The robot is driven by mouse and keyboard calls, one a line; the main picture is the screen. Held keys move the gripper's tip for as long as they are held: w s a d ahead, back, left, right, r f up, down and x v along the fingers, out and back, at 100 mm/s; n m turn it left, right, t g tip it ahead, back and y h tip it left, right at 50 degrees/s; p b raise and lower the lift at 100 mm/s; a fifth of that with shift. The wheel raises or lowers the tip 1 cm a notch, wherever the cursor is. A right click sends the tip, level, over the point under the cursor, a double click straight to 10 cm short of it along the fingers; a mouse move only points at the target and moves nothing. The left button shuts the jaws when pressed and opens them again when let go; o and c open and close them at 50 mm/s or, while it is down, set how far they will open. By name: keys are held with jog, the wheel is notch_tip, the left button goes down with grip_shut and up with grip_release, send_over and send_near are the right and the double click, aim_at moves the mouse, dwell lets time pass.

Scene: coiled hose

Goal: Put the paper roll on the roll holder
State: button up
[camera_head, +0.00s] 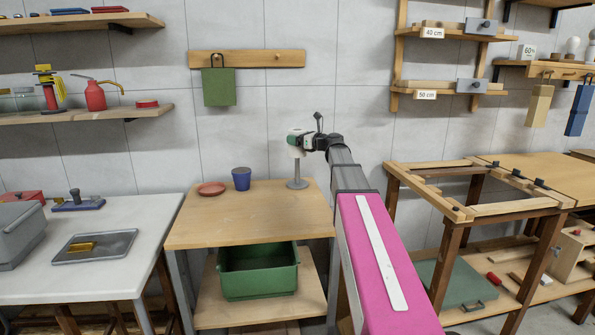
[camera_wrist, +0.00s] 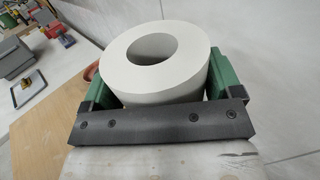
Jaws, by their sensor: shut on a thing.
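The paper roll (camera_wrist: 170,80) is white with a round hole and sits between the green fingers of my gripper (camera_wrist: 155,85) in the wrist view. The gripper is shut on it. In the head view my gripper (camera_head: 297,138) is above the back right of the wooden table, and the roll (camera_head: 297,151) shows only in small part there. The roll holder (camera_head: 297,172) is a grey upright post on a round base, standing on the table directly below the roll. Whether the post's top is inside the roll's hole I cannot tell.
A blue cup (camera_head: 241,179) and a red dish (camera_head: 211,189) stand on the wooden table (camera_head: 240,220) left of the holder. A green bin (camera_head: 258,275) is on the shelf below. The front of the tabletop is clear. A wooden frame (camera_head: 480,195) stands at the right.

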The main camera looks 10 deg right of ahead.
notch_tip(320, 180, down, 13)
jog(key=shift+r, duration=0.15)
dwell(0.4)
jog(key=o, duration=0.7)
jog(key=shift+o, duration=0.4)
jog(key=v, duration=1.2)
